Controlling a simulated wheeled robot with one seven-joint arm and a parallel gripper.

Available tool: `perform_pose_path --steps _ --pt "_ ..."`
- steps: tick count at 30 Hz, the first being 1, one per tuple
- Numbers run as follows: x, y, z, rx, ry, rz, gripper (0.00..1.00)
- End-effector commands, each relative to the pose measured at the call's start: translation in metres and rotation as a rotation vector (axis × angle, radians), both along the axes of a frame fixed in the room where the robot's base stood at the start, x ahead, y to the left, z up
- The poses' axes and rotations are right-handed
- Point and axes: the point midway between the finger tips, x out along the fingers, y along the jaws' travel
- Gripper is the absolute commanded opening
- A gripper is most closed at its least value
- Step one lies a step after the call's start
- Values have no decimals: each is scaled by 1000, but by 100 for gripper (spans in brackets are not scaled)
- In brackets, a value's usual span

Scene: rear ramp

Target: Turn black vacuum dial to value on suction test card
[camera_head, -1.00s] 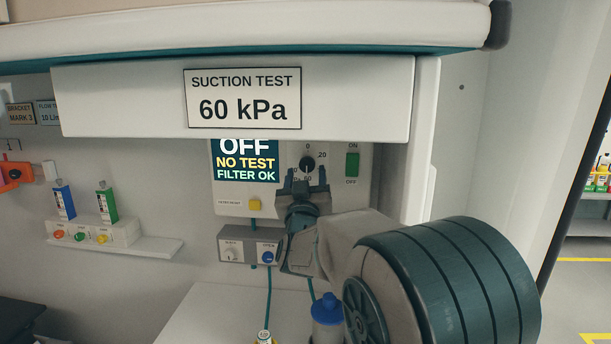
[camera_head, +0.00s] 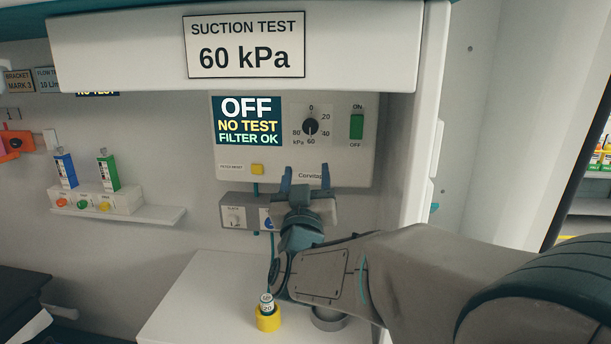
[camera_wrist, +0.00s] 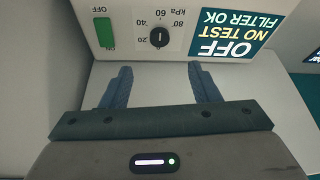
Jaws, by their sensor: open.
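The black vacuum dial (camera_head: 310,127) is on the pale suction unit (camera_head: 340,165), with a 0–80 kPa scale around it. It also shows upside down in the wrist view (camera_wrist: 159,38). Its mark looks roughly upright, in line with the 0 and the 60; I cannot surely tell which end points. The suction test card (camera_head: 245,47) above reads 60 kPa. My gripper (camera_head: 305,172) is open and empty, below the dial and apart from it. In the wrist view, its two fingers (camera_wrist: 160,75) stand apart, with the dial beyond the gap between them.
The unit's screen (camera_head: 247,120) reads OFF, NO TEST, FILTER OK. A green ON/OFF switch (camera_head: 356,126) is right of the dial; a yellow button (camera_head: 257,169) is lower left. The card's overhanging panel (camera_head: 120,50) is above. A yellow-based vial (camera_head: 267,317) stands on the counter below.

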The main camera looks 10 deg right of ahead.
Motion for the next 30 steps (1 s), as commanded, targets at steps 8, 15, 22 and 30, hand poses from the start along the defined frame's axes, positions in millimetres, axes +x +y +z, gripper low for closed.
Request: perform_pose_path --steps 8,15,22,30 --pt "3 5 -21 39 136 101 56" --pt "-10 16 -77 119 466 269 56" --pt "-52 18 -136 195 815 344 56" --pt "-134 2 -198 284 1243 300 56"
